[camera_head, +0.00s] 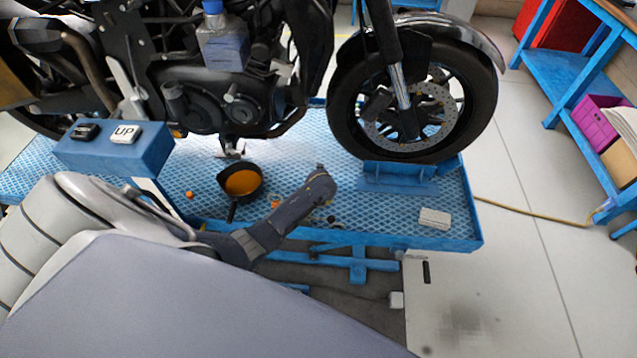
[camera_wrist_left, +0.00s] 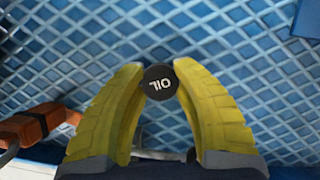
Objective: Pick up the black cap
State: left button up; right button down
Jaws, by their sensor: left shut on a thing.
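The black cap (camera_wrist_left: 160,82) is a small round disc with the white word "OIL" on top, upside down in the left wrist view. It sits between the two yellow fingertips of my left gripper (camera_wrist_left: 158,74), which is shut on it. Blue diamond-pattern lift plate shows behind it. In the head view my left gripper (camera_head: 319,184) is over the blue lift platform (camera_head: 300,150), right of the drain pan. I cannot clearly make out the cap there. My right gripper is in neither view.
The motorcycle's front wheel (camera_head: 412,100) stands close to the right of my gripper. The drain pan (camera_head: 241,182) with orange inside and a small orange piece (camera_head: 189,195) lie to the left. A pale box (camera_head: 434,218) lies at the platform's right front. An orange-brown object (camera_wrist_left: 32,125) is beside the left finger.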

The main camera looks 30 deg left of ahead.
pick_arm(q)
jog(key=shift+r, duration=0.4)
grip_shut()
jog(key=w+a+r+m, duration=0.1)
jog(key=a+r+m, duration=0.15)
jog(key=r, duration=1.85)
jog(key=shift+m+g+h, duration=0.3)
jog(key=shift+m+h, duration=0.6)
jog(key=shift+m, duration=0.05)
jog(key=f, duration=0.5)
jog(key=d+f, duration=0.1)
jog(key=f, duration=0.5)
jog(key=s+d+f, duration=0.1)
jog(key=f, duration=0.4)
jog(key=shift+d+f, duration=0.15)
jog(key=shift+d, duration=0.05)
jog(key=shift+f, duration=2.6)
jog(key=shift+f, duration=0.1)
jog(key=o, duration=0.9)
grip_release()
jog(key=shift+o, duration=0.2)
